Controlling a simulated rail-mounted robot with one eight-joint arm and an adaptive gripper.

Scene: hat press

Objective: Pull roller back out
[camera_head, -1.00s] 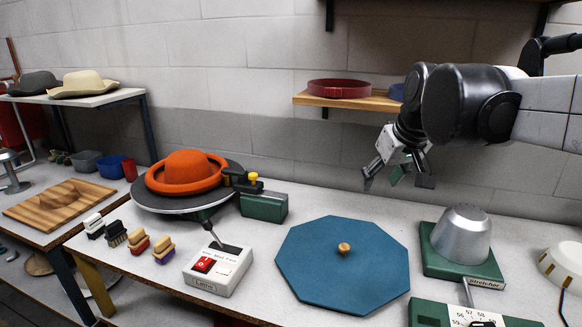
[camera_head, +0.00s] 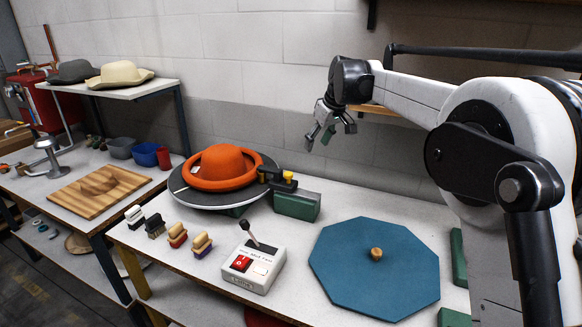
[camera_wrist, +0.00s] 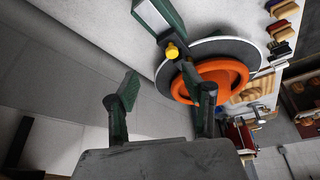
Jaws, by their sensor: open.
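The hat sits on a dark round turntable (camera_head: 185,200). My gripper (camera_head: 328,135) is open and empty, above and to the right of the roller unit, near the wall.
A white control box (camera_head: 252,268) with a lever and red switch stands in front of the turntable. Several brushes (camera_head: 177,235) lie left of it. A blue octagonal board (camera_head: 345,270) with a wooden knob lies at right. A wall shelf (camera_head: 378,110) is behind my arm.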

